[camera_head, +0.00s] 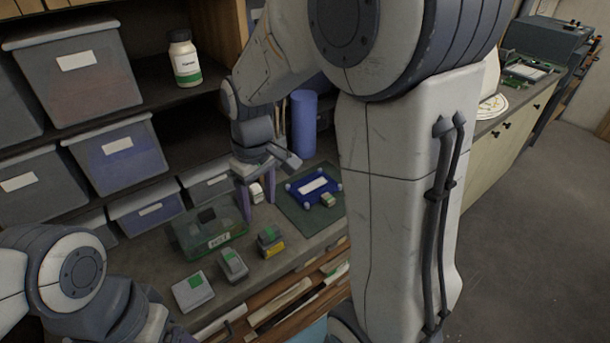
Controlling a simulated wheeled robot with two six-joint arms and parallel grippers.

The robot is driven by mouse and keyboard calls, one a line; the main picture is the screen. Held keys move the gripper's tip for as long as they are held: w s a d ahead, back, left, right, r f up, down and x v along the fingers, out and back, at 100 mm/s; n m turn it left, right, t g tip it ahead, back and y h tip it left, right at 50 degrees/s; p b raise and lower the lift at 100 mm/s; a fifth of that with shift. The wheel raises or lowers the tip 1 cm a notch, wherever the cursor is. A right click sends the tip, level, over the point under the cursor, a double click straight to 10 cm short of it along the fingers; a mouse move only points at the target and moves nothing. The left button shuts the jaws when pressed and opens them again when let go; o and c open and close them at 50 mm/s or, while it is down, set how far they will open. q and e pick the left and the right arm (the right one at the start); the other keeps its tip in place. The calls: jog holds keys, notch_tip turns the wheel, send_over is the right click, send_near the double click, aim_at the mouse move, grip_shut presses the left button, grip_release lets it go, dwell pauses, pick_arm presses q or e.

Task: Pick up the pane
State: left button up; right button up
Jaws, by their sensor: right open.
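No separate clear pane can be made out. A blue square frame with white corner knobs (296,195) lies on the green mat (296,217), with a white label-like patch in its middle. I cannot tell whether a pane lies in it. My right gripper (259,210) points down over the bench, just left of the frame and apart from it. Its two purple fingers are spread, with a small white jar (257,195) seen between or behind them; it does not look gripped. My left arm shows at the lower left, its gripper outside the view.
A clear green-tinted box (210,238) and several small grey blocks with green tops, one a grey pad (192,291), stand left of the mat. A blue cylinder (303,125) stands behind. Grey bins and a shelf bottle (184,60) are at back left.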

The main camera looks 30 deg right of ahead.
jog(key=w+d+f+m, duration=0.15)
jog(key=w+d, duration=0.25)
jog(key=d, duration=0.8)
jog(key=m, duration=0.1)
send_over(328, 198)
jog(key=f, duration=0.1)
jog(key=f+p, duration=0.1)
jog(key=f, duration=0.1)
jog(key=f+p, duration=0.1)
jog(key=f, duration=0.1)
jog(key=shift+s+d+f, duration=0.1)
jog(key=shift+s+f, duration=0.1)
jog(key=shift+f, duration=0.05)
notch_tip(328, 198, down, 5)
jog(key=shift+w+f+p, duration=0.15)
jog(key=shift+p, duration=1.05)
jog(key=shift+f, duration=0.35)
grip_shut()
